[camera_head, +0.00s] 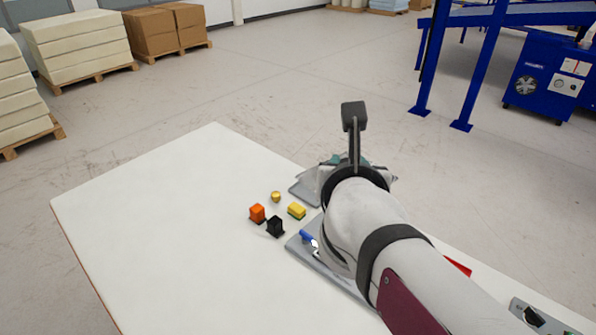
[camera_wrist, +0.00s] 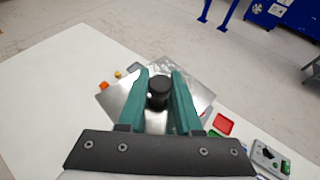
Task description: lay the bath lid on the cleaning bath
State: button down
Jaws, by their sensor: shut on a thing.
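My gripper (camera_wrist: 160,77) has two teal fingers, shut on the black knob (camera_wrist: 158,91) of the bath lid. The lid is a flat, shiny silver plate (camera_wrist: 118,100) that spreads out below and to both sides of the fingers in the wrist view. In the head view my arm covers most of the gripper; a bit of teal finger (camera_head: 335,160) shows beyond the wrist. I cannot tell the lid's height above the table.
A red tray (camera_wrist: 222,124) and a grey button panel (camera_wrist: 270,158) lie right. The white table's left side (camera_head: 170,220) is clear.

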jog(key=shift+w+a+r+m+h, duration=0.25)
jog(key=shift+w+r+m+h, duration=0.25)
jog(key=shift+r, duration=0.15)
jog(key=s+d+f+m+g+h, duration=0.3)
jog(key=d+f+m+g+h, duration=0.15)
jog(key=d+f, duration=0.2)
jog(key=s+d+f+m+g+h, duration=0.35)
jog(key=d+f+m+h, duration=0.2)
jog(key=f, duration=0.25)
jog(key=s+d+f+m+g+y, duration=0.2)
jog(key=s+f+m+g+y, duration=0.9)
jog(key=m+g, duration=0.75)
jog(key=m+t+y, duration=1.2)
jog(key=m+t, duration=1.1)
jog(key=m, duration=0.8)
send_over(345, 334)
jog(key=f, duration=1)
jog(key=shift+s+d+f, duration=0.1)
jog(key=shift+s+f, duration=0.1)
jog(key=shift+f, duration=0.1)
notch_tip(345, 334, down, 4)
jog(key=shift+w+f, duration=0.15)
